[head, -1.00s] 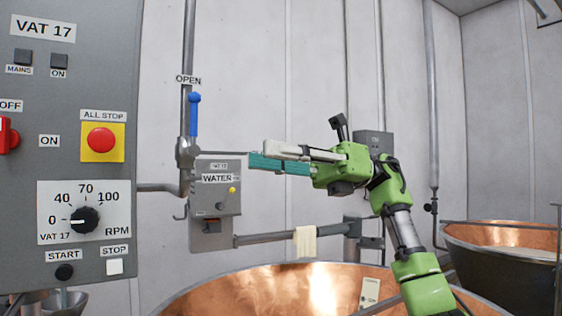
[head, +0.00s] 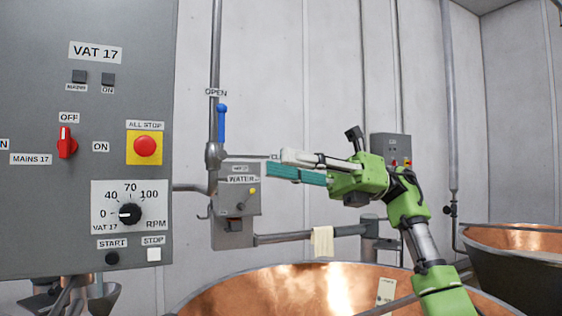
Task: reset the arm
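My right arm comes in from the lower right, green and grey, and reaches left across the picture. Its gripper (head: 276,163) points left, with one pale finger above and one teal-faced finger below. The fingers are apart and nothing shows between them. In the picture the fingertips lie just right of the blue valve handle (head: 222,124) and the grey water box (head: 237,203); I cannot tell the distance in depth. My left arm and gripper are not in view.
The grey VAT 17 control panel (head: 40,210) fills the left. A copper vat (head: 255,291) stands below my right arm, with a pale cloth (head: 322,241) on the pipe behind it. Another copper vat (head: 520,240) is at the right.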

